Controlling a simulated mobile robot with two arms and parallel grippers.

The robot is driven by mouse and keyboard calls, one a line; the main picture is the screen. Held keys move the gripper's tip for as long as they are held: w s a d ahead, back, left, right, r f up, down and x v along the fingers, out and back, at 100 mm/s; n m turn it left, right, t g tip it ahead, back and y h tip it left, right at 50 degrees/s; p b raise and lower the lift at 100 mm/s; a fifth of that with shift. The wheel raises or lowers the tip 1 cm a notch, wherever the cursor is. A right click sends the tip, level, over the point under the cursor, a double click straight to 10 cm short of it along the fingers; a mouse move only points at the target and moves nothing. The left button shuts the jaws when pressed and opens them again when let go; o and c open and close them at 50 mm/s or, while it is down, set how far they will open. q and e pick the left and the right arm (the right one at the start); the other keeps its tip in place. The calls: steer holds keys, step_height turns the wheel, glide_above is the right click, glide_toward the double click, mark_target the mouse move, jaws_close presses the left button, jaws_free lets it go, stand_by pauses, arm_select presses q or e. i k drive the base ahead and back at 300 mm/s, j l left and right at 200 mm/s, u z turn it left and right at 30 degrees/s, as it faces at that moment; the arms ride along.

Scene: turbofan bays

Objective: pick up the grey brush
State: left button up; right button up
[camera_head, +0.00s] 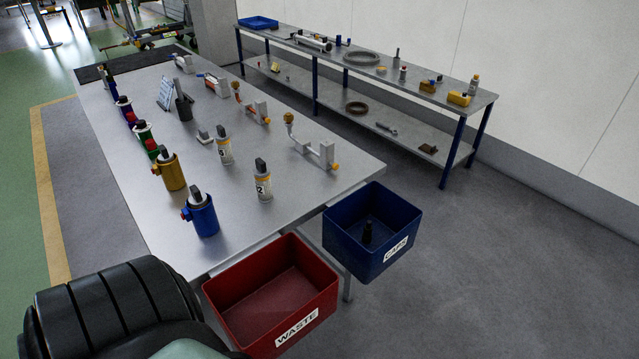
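No object is clearly recognisable as the grey brush at this size. A small grey piece (204,137) lies flat on the metal table, left of a white labelled bottle (224,146); it may be the brush, but I cannot tell. A dark grey upright item (183,106) stands farther back beside a pale blue-grey panel (165,93). Neither of my grippers is in view.
The metal table (240,215) holds coloured canisters along its left side and grey brackets on its right. A red WASTE bin (318,308) and blue CAPS bin (345,250), with a black piece inside, sit at its near end. A two-tier shelf (300,95) stands behind.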

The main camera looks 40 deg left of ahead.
mark_target(176, 80)
steer(key=u, duration=2.6)
steer(key=i+j+z, duration=0.1)
steer(key=z, duration=0.25)
steer(key=i+j+z, duration=0.1)
steer(key=z, duration=0.25)
steer(key=i+j+z, duration=0.1)
steer(key=j, duration=0.3)
steer(key=i+j+z, duration=0.1)
steer(key=j, duration=0.3)
steer(key=i+j+z, duration=0.15)
steer(key=j, duration=0.25)
steer(key=i+j+z, duration=0.1)
steer(key=j, duration=0.35)
steer(key=i+j+z, duration=0.1)
steer(key=j, duration=0.3)
steer(key=i+j, duration=0.1)
steer(key=j, duration=0.2)
steer(key=i+j, duration=0.1)
steer(key=j, duration=0.2)
